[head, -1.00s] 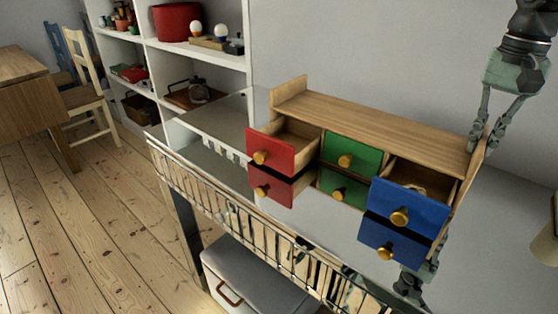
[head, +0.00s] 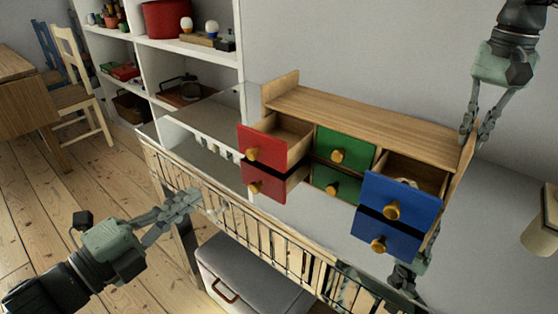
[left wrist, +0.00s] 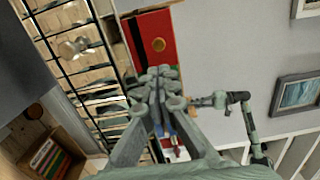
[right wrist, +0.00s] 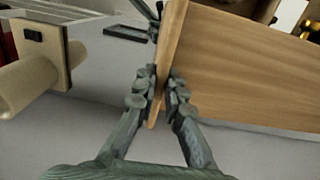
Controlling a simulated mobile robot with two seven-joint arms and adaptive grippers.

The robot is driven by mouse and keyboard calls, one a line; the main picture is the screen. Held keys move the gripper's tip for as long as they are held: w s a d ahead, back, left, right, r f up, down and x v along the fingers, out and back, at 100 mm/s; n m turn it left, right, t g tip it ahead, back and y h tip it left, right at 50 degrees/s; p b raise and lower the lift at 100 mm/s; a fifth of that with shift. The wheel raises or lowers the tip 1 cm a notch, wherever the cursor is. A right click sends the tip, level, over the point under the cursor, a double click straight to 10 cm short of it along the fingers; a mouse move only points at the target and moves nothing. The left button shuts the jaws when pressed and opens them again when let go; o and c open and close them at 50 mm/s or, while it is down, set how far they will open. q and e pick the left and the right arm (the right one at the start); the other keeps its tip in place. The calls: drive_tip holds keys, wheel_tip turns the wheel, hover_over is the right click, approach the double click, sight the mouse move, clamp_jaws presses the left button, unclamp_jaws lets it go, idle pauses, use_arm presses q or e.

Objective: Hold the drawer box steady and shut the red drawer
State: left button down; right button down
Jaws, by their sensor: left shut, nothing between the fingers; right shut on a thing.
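The wooden drawer box (head: 372,120) stands on a glossy grey top that mirrors its drawers. Its red drawer (head: 265,147) at the left end is pulled out, with a round yellow knob (head: 252,153). The green drawer (head: 345,148) is in, and the blue drawer (head: 402,205) is out. My right gripper (head: 474,130) is shut on the box's right end panel, also seen in the right wrist view (right wrist: 160,95). My left gripper (head: 190,197) is shut and empty, left of the red drawer and apart from it. The red front (left wrist: 150,35) shows beyond its fingertips in the left wrist view.
A slatted rail (head: 265,232) runs along the front of the glossy top. A grey chest (head: 250,275) is below it. White shelves (head: 195,60) stand behind at the left. A beige cylindrical object (head: 541,234) is at the right. The top left of the box is clear.

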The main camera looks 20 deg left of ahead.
sight(250, 155)
use_arm(q)
drive_tip(key=x, duration=1.3)
drive_tip(key=shift+w+a+f, duration=0.1)
drive_tip(key=shift+w, duration=0.1)
drive_tip(key=x, duration=1)
drive_tip(key=shift+w, duration=0.2)
drive_tip(key=v, duration=1.4)
use_arm(e)
drive_tip(key=c, duration=1.5)
unclamp_jaws()
drive_tip(key=shift+c, duration=0.2)
